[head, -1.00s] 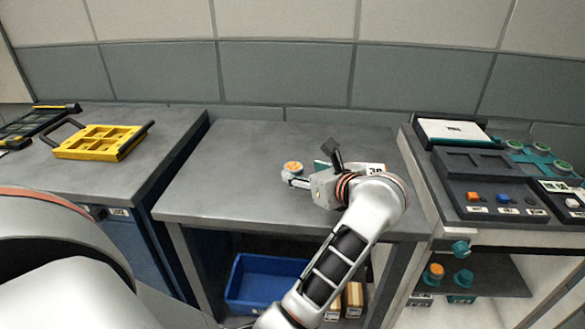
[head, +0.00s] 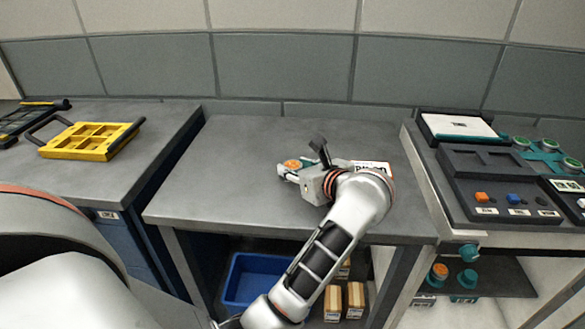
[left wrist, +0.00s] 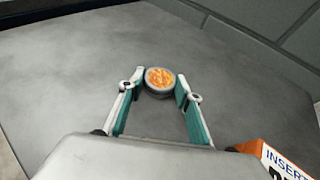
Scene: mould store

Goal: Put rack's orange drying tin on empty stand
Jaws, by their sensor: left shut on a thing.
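My left gripper (head: 290,170) is shut on a small round tin with an orange top (head: 292,163), over the middle grey table. In the left wrist view the tin (left wrist: 160,79) sits between the two teal-padded fingertips (left wrist: 160,92). I cannot tell whether it touches the tabletop. On the shelf under the right bench, a teal stand (head: 438,281) carries an orange-topped tin (head: 439,270). Beside it is a teal stand (head: 467,279) that looks empty. My right gripper is not in view.
The middle table (head: 230,185) is mostly clear. An orange-and-white sign (left wrist: 285,160) stands near my gripper. A yellow frame (head: 90,141) lies on the left bench. The right bench holds a dark panel (head: 480,160) and several green-topped tins (head: 522,143). A blue bin (head: 255,280) is below.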

